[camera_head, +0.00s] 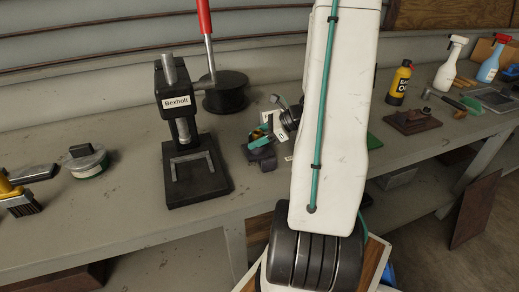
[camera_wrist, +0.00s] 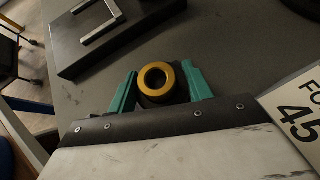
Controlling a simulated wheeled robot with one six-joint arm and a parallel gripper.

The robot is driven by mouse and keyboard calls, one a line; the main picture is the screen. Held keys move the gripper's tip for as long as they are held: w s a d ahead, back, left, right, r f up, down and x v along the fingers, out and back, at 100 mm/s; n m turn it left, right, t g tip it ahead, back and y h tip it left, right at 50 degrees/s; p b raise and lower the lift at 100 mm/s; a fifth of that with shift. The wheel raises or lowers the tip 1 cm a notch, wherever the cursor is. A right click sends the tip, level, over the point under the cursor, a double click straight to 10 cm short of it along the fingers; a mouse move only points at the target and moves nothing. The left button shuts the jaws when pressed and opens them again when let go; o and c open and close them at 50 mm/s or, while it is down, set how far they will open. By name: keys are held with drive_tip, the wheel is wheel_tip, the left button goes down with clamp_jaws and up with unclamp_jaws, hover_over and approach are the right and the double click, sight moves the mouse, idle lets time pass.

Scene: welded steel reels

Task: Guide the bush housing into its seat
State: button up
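The bush housing is a short ring with a yellow end face and an open round bore (camera_wrist: 159,79). It sits between the green fingers of my gripper (camera_wrist: 160,70) in the wrist view. The fingertips lie close against its two sides, and my gripper looks shut on it. I cannot identify the seat.
The press's red lever (camera_head: 204,18) stands high. A black round object (camera_head: 226,92) is behind it. A round tin (camera_head: 85,162) and a brush (camera_head: 20,203) lie at left; bottles (camera_head: 400,82) stand at right. Bare bench (camera_head: 120,215) lies left of the press.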

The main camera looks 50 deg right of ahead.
drive_tip(key=shift+c, duration=0.4)
drive_tip(key=shift+r, duration=0.75)
drive_tip(key=shift+r, duration=4.45)
